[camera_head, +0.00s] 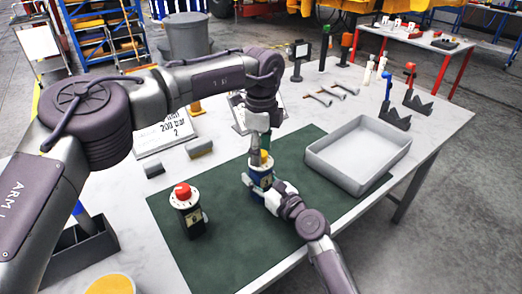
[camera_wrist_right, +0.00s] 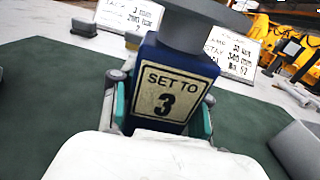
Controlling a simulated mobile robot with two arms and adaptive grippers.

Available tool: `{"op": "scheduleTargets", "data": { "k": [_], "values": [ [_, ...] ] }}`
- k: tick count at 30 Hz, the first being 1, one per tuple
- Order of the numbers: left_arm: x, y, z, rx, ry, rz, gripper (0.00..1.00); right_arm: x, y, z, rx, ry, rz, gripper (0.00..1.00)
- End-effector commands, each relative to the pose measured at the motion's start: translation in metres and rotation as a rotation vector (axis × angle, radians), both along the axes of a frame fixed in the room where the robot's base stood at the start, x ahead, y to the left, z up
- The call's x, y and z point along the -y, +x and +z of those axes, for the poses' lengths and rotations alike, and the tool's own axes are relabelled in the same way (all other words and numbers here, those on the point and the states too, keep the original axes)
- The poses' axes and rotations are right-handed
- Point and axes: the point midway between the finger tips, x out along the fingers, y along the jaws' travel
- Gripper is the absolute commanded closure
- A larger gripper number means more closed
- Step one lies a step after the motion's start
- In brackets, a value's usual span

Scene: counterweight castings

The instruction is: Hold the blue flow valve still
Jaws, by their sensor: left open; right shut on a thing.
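The blue flow valve (camera_head: 261,179) stands upright on the green mat (camera_head: 226,246), with a yellow knob (camera_head: 264,157) on top, partly hidden by my left gripper. In the right wrist view the valve's body (camera_wrist_right: 171,62) shows a label reading "SET TO 3" (camera_wrist_right: 165,98); a grey disc above it hides the knob. My right gripper (camera_head: 262,187) is shut on the valve's body from the front, its teal-edged fingers on either side in the wrist view (camera_wrist_right: 160,115). My left gripper (camera_head: 259,147) is open, pointing down at the knob; whether it touches is unclear.
A dark valve with a red knob (camera_head: 187,212) stands to the left on the mat. A grey tray (camera_head: 325,170) lies to the right. Signs, small blocks and tools line the table's back. The mat's front part is clear.

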Motion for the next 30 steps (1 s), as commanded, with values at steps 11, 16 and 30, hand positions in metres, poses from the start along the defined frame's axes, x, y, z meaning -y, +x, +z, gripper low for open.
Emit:
{"op": "scheduleTargets", "data": {
  "k": [11,16,30],
  "values": [
    [-0.0003,-0.0001,-0.0048,-0.001,0.000,0.000,0.47,-0.0006,-0.0007,-0.0022,-0.003,-0.002,0.002,1.00],
    [-0.0002,-0.0002,-0.0046,-0.001,0.000,0.000,0.75,-0.0005,-0.0007,-0.0022,-0.003,-0.002,0.002,1.00],
    [0.0002,0.0002,-0.0042,0.001,-0.001,-0.048,1.00,-0.0007,-0.0008,-0.0020,-0.003,-0.002,0.002,1.00]
  ]
}}
